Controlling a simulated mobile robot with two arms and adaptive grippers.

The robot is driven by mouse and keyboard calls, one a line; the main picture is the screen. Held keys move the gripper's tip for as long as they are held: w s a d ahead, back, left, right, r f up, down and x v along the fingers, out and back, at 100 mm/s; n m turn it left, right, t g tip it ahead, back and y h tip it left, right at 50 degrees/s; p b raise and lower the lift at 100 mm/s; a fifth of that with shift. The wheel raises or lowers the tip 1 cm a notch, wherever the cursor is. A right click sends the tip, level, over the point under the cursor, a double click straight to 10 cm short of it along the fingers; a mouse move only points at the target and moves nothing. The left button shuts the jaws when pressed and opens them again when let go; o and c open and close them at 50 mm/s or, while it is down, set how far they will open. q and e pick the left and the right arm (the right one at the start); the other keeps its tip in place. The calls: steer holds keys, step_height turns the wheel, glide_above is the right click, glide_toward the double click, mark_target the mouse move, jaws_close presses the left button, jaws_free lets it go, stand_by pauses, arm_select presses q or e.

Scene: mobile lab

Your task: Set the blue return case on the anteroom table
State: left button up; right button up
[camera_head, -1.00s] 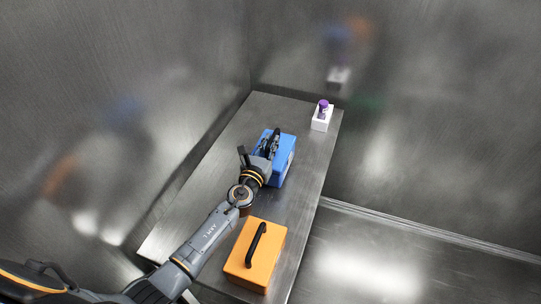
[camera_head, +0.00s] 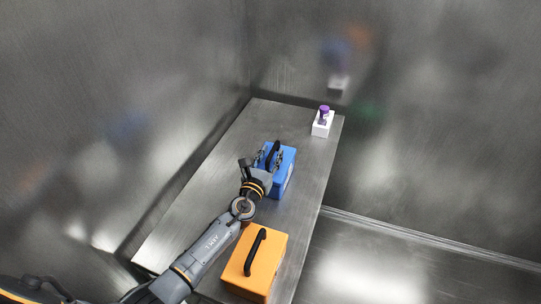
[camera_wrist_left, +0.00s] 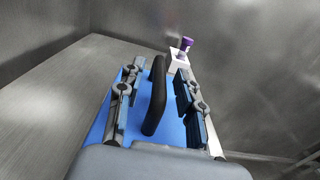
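The blue case (camera_head: 287,178) stands upright on the metal table (camera_head: 217,165), with its black handle on top. My left gripper (camera_head: 270,157) is at the top of the case. In the left wrist view, my left gripper (camera_wrist_left: 159,82) has its fingers apart, one on each side of the black handle (camera_wrist_left: 155,98), with gaps visible on both sides. The blue case (camera_wrist_left: 172,133) shows below the fingers, partly hidden by the gripper body. My right gripper is in neither view.
An orange case (camera_head: 262,270) with a black handle stands on the near part of the table, close to my left forearm. A white block (camera_head: 322,129) with a purple-capped item (camera_head: 324,112) stands at the far right corner. Metal walls border the table's left and far sides.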

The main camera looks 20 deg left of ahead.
arm_select(q)
steer(key=shift+r, duration=0.2)
steer(key=s, duration=0.7)
steer(key=shift+s+a+p, duration=0.1)
steer(key=shift+s+p, duration=0.2)
steer(key=shift+p, duration=0.05)
steer(key=shift+f, duration=0.1)
